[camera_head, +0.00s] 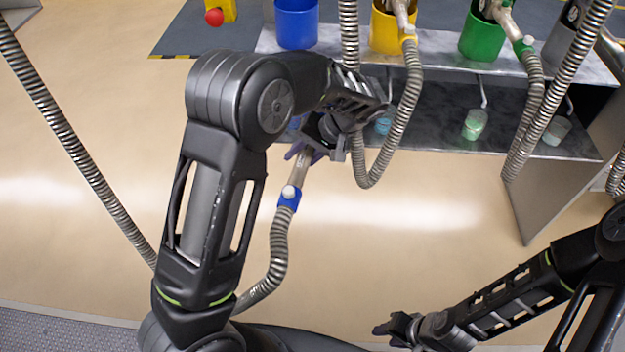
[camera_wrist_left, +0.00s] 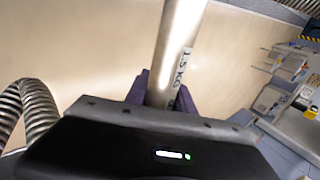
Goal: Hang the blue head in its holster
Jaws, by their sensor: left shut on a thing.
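My left gripper (camera_head: 308,152) is shut on the blue head (camera_head: 289,197), a pale metal tube with a blue collar and a corrugated hose running down from it. I hold it in the air below and in front of the rack. In the left wrist view the tube (camera_wrist_left: 178,50), with a printed label, stands between the purple fingers (camera_wrist_left: 160,92). The blue holster (camera_head: 297,24) is an open cup at the rack's left end, and no head shows in it. My arm hides the head's upper end. My right gripper (camera_head: 390,329) is low at the right, far from the rack; its jaws are unclear.
A yellow holster (camera_head: 388,32) and a green holster (camera_head: 481,36) each hold a head with a hanging hose. A lower shelf (camera_head: 440,110) carries small cups. A hanging hose (camera_head: 365,165) loops close right of my left gripper. A red button (camera_head: 214,17) is at upper left.

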